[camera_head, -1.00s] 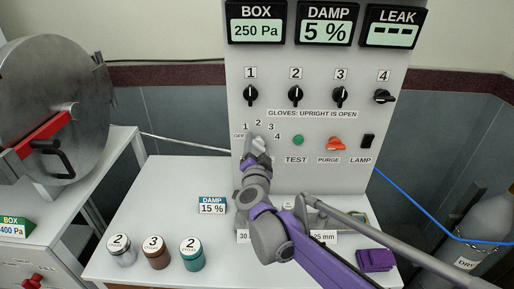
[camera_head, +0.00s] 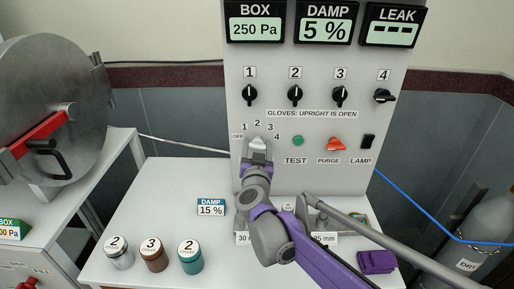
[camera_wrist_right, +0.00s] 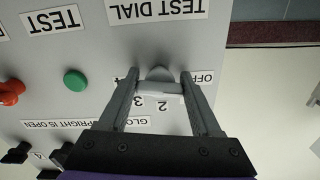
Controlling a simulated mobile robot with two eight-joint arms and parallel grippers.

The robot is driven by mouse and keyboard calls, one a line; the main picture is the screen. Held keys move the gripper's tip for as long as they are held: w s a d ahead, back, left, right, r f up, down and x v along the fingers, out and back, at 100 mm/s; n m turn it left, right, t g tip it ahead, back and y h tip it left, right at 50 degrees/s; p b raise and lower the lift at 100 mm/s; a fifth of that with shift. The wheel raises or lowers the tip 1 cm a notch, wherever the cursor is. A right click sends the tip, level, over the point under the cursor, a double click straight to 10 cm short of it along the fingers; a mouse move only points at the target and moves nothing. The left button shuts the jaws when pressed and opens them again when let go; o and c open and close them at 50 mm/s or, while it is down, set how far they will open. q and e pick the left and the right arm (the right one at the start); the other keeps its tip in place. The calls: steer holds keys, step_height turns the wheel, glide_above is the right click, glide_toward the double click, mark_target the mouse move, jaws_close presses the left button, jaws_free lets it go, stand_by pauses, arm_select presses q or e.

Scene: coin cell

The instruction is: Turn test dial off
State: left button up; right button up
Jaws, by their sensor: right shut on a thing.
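The test dial (camera_wrist_right: 158,75) is on the grey panel (camera_head: 320,180), inside the arc of OFF, 1, 2, 3 and 4 marks. In the wrist view, which is upside down, its pale grip lies between my two fingers. My right gripper (camera_wrist_right: 163,80) is shut on the dial, one finger on each side. In the head view the right gripper (camera_head: 259,146) hides most of the dial, so the mark it points to is hard to tell. My left gripper is not in view.
A green TEST button (camera_head: 298,141), an orange PURGE switch (camera_head: 336,144) and a black LAMP switch (camera_head: 368,141) sit right of the dial. Black glove knobs (camera_head: 295,94) are above. Three jars (camera_head: 155,255) and a DAMP sign (camera_head: 211,207) stand on the white table (camera_head: 150,200).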

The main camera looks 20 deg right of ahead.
stand_by(0.3)
steer(key=o, duration=1.4)
steer(key=v, duration=1.1)
steer(key=shift+r, duration=0.1)
